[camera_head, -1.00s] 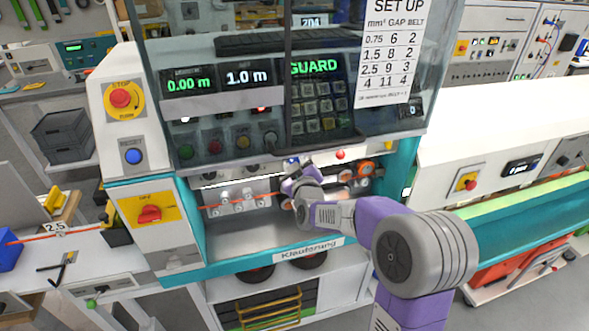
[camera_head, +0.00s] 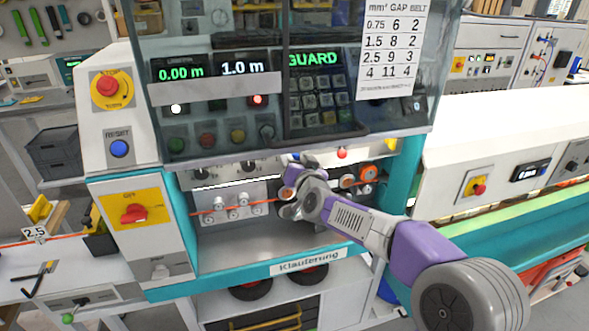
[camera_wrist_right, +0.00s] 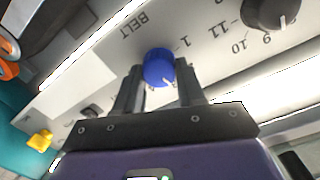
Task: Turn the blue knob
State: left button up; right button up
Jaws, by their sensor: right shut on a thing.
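The blue knob (camera_wrist_right: 158,68) sits on a pale panel marked BELT in the right wrist view. A white pointer line shows near its lower edge, and the digit 1 is printed to its right. My right gripper (camera_wrist_right: 160,88) has a finger on each side of the knob and is shut on it. My left gripper is in neither view.
The clear guard with its bar handle (camera_head: 310,136) hangs just above my right gripper. A black knob (camera_wrist_right: 270,12) is beside the blue one. Rollers (camera_head: 240,204) with an orange cable lie below. A blue reset button (camera_head: 120,148) and red switch (camera_head: 133,214) are at the left.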

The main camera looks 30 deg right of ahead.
jog(key=shift+d+f+m+b, duration=0.1)
jog(key=shift+f+m+b, duration=0.05)
jog(key=shift+m+b, duration=1.1)
jog(key=shift+m, duration=0.25)
jog(key=o, duration=1.1)
jog(key=shift+c, duration=0.2)
jog(key=p+v, duration=0.1)
jog(key=v, duration=0.6)
jog(key=shift+s+p, duration=0.3)
jog(key=shift+p, duration=0.1)
